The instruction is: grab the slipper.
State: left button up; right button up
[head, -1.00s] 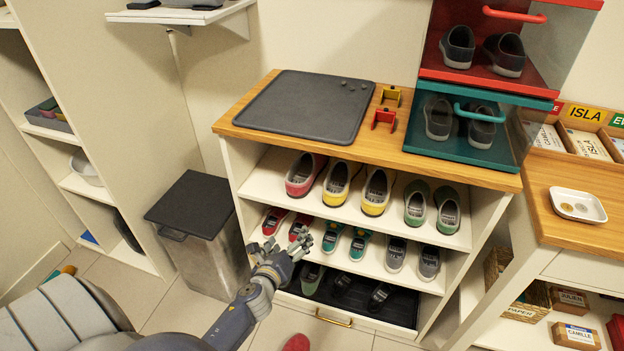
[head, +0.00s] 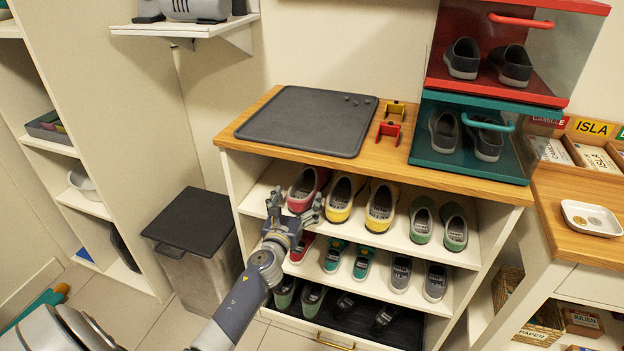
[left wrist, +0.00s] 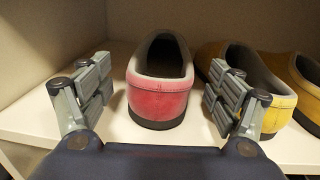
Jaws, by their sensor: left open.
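A red slipper (head: 304,188) with a grey lining and dark sole stands at the left end of the upper shelf (head: 258,197), heel outward. My left gripper (head: 296,210) is open in front of that shelf. In the left wrist view, the red slipper (left wrist: 158,95) stands between and beyond the spread fingers of my left gripper (left wrist: 160,88), which look clear of it. The right finger overlaps a yellow shoe (left wrist: 275,88) in that view. My right gripper is not in view.
Yellow shoes (head: 343,198) and green-grey shoes (head: 454,226) stand to the right on the same shelf. More shoes fill the lower shelves. A grey bin (head: 198,228) stands left of the rack. A dark mat (head: 308,120) lies on the wooden top.

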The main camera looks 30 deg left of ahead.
aim_at(310, 177)
pick_arm(q)
jog(key=shift+x, duration=1.2)
jog(key=shift+w, duration=0.25)
pick_arm(e)
jog(key=shift+w+r, duration=0.35)
jog(key=shift+r, duration=0.5)
pick_arm(q)
jog(key=shift+c, duration=0.6)
jog(key=c, duration=1.1)
pick_arm(e)
jog(key=shift+s+f, duration=0.25)
pick_arm(q)
jog(key=shift+r, duration=0.1)
